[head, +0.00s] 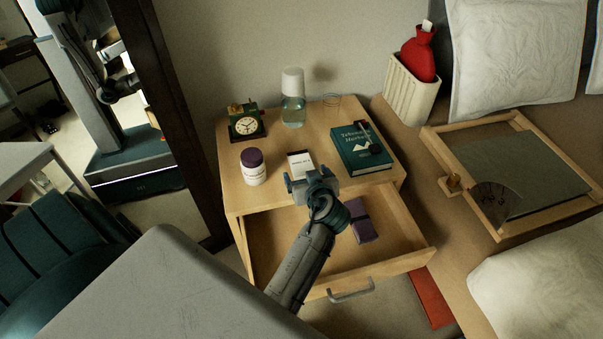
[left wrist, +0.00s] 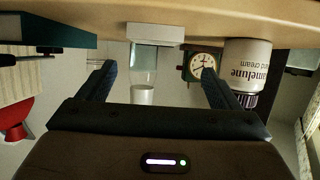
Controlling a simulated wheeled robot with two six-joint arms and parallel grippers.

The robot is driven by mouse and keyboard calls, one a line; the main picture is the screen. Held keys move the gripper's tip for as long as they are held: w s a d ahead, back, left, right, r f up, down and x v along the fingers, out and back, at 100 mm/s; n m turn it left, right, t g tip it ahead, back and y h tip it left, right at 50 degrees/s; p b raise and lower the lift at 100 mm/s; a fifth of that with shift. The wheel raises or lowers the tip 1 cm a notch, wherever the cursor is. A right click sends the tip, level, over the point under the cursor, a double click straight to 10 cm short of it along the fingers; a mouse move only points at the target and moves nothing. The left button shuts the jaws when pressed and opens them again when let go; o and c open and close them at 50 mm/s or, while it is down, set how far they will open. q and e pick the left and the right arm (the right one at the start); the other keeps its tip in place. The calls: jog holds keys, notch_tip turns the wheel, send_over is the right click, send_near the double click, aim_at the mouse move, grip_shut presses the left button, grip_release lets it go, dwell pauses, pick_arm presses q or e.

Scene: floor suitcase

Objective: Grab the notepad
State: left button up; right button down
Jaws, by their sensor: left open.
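A small white block with dark print, which looks like the notepad (head: 300,160), lies flat on the nightstand top near its front edge. In the left wrist view, which is upside down, the white block (left wrist: 156,33) shows ahead, between the lines of the two fingers. My left gripper (head: 309,183) is open and empty, just in front of the block at the nightstand's front edge. Its two fingers also show apart in the left wrist view (left wrist: 158,82). I cannot tell the exact gap to the block. My right gripper is not in view.
A jar (head: 254,167) stands left of the block, a green book (head: 361,148) lies right, a clock (head: 244,124) and bottle (head: 293,105) stand behind. The nightstand's drawer (head: 403,257) is open below my arm and holds a purple banded item (head: 363,222).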

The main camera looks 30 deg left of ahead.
aim_at(299, 156)
pick_arm(q)
jog(key=x, duration=0.5)
jog(key=shift+w+a+f, duration=0.2)
jog(key=shift+w+f, duration=0.05)
jog(key=x, duration=0.5)
jog(key=shift+w+d+r, duration=0.1)
jog(key=shift+w+r, duration=0.05)
jog(key=shift+w, duration=0.25)
jog(key=c, duration=1.1)
